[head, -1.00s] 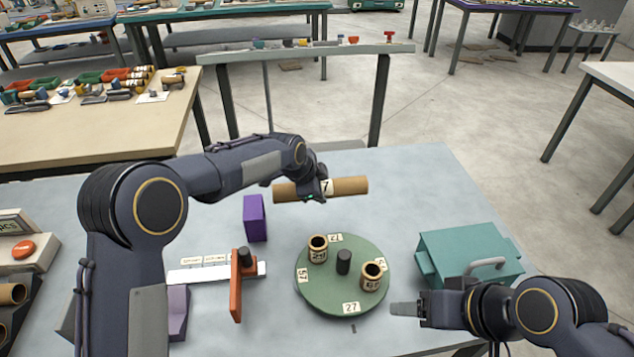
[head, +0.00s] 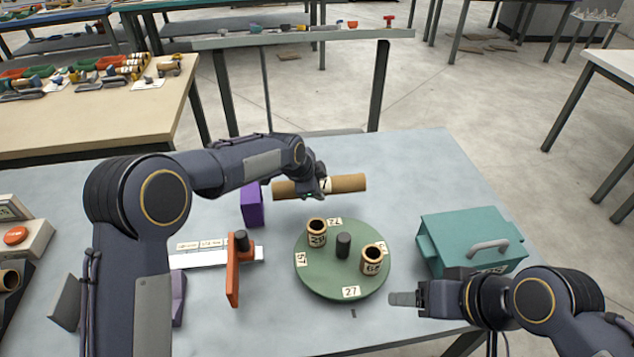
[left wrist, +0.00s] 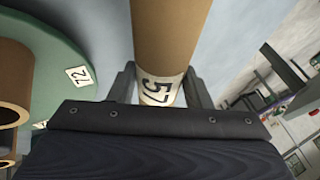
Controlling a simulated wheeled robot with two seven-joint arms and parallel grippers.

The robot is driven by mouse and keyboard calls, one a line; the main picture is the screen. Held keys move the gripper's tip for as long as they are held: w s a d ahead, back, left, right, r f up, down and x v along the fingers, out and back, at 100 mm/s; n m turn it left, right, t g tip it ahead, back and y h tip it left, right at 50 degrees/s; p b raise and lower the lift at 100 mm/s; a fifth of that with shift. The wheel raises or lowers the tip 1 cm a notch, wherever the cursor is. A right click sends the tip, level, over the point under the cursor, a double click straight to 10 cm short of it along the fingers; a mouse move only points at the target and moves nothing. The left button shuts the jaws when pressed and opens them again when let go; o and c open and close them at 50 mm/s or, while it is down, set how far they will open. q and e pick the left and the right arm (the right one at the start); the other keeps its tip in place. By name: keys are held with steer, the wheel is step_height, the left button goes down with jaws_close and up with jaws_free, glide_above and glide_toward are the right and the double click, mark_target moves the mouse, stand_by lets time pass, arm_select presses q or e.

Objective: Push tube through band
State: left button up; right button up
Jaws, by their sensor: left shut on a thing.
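My left gripper (head: 318,186) is shut on a long brown cardboard tube (head: 348,183), which lies roughly level across the picture beyond the green turntable (head: 335,285). The left wrist view shows the tube (left wrist: 170,35) between the two fingers, with a white label reading 57. The turntable carries two short brown tube pieces, one at back left (head: 316,233) and one at front right (head: 372,260), with a dark post (head: 343,245) between them. I cannot tell which thing is the band. My right gripper (head: 403,299) is at the front right, apart from the turntable; its opening is unclear.
A teal box with a handle (head: 470,240) stands right of the turntable. An orange upright (head: 234,270) and a purple block (head: 252,205) stand to its left. The grey tabletop (head: 420,170) is clear at the back right.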

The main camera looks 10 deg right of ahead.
mark_target(276, 199)
arm_select(q)
steer(key=shift+f+b, duration=1.05)
steer(key=shift+f, duration=0.95)
steer(key=shift+a+r, duration=0.15)
steer(key=shift+a, duration=5.15)
steer(key=shift+f+b, duration=0.5)
steer(key=o, duration=1.1)
steer(key=shift+s, duration=0.1)
steer(key=v, duration=0.7)
steer(key=shift+a+r, duration=0.1)
steer(key=shift+r, duration=0.3)
